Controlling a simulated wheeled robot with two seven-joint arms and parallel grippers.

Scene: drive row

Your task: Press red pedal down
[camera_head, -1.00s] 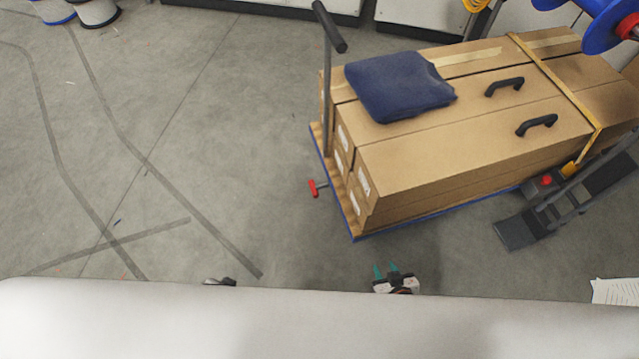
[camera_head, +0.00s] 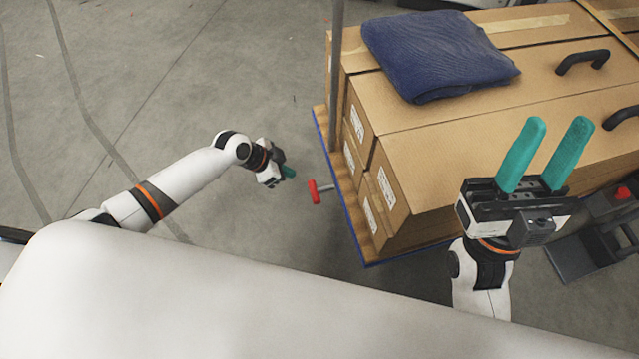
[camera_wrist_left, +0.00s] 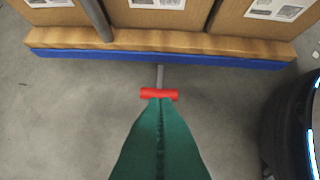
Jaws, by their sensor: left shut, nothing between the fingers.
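The red pedal (camera_head: 314,191) sticks out on a short grey stem from the near left end of the cart. It also shows in the left wrist view (camera_wrist_left: 158,94), just beyond the tips of my left gripper (camera_wrist_left: 160,104). In the head view my left gripper (camera_head: 289,172) is shut and empty, a little left of the pedal and apart from it in the picture. Whether it is above the pedal's height I cannot tell. My right gripper (camera_head: 546,152) is open and empty, raised in front of the boxes.
The cart's wooden deck with blue edge (camera_head: 365,249) carries long cardboard boxes (camera_head: 440,160) and a folded blue cloth (camera_head: 437,52). A grey upright post (camera_head: 336,80) rises at its left end. A dark device (camera_head: 580,262) stands at right. The floor at left is clear.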

